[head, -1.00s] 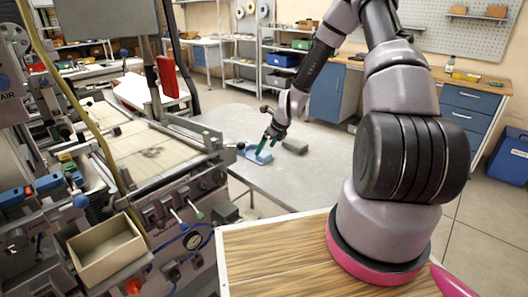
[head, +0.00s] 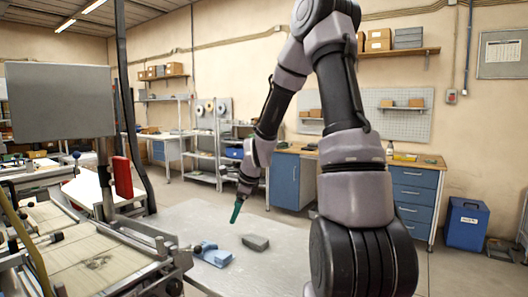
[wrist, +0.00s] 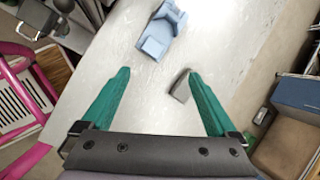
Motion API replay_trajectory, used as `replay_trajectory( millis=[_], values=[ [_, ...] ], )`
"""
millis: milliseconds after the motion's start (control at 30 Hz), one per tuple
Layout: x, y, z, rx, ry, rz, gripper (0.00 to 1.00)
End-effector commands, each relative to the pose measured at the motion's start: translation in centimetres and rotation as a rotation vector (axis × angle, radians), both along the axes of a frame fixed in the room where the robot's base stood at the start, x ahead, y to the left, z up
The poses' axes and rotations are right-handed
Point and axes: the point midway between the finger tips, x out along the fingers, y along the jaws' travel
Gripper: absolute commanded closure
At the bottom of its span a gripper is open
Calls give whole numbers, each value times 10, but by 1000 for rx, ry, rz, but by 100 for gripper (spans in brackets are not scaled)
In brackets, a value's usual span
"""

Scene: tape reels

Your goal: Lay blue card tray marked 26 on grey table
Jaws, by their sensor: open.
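A light blue card tray (head: 213,254) lies on the grey table (head: 190,222). No number can be read on it. In the wrist view the tray (wrist: 168,28) lies beyond my fingertips, apart from them, on the table's pale top (wrist: 120,45). My gripper (head: 235,214) has teal fingers and is above the table, up and to the right of the tray in the head view. In the wrist view my gripper (wrist: 159,75) is open, with nothing between its fingers.
A small dark grey block (head: 255,242) lies on the table right of the tray; in the wrist view the block (wrist: 181,86) is by the right finger. A machine (head: 90,250) borders the table at the left. Blue drawers (head: 415,200) stand at the back right.

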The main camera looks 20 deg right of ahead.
Motion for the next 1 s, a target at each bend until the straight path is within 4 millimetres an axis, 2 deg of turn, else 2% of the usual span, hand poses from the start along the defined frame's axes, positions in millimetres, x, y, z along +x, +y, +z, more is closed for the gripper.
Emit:
replay_trajectory(
  millis=[33, 200, 367, 500, 633, 800, 1000],
  values=[
    [-9, 0, 27, -66, -36, 96, 6],
    [-48, 1, 98, -269, -121, 417, 6],
    [-96, 2, 157, -442, -199, 700, 6],
    [-146, 3, 201, -580, -272, 934, 6],
    [-192, 3, 229, -688, -342, 1129, 6],
    [-235, 1, 247, -781, -412, 1307, 6],
    [-253, 0, 252, -817, -440, 1383, 6]
  ],
)
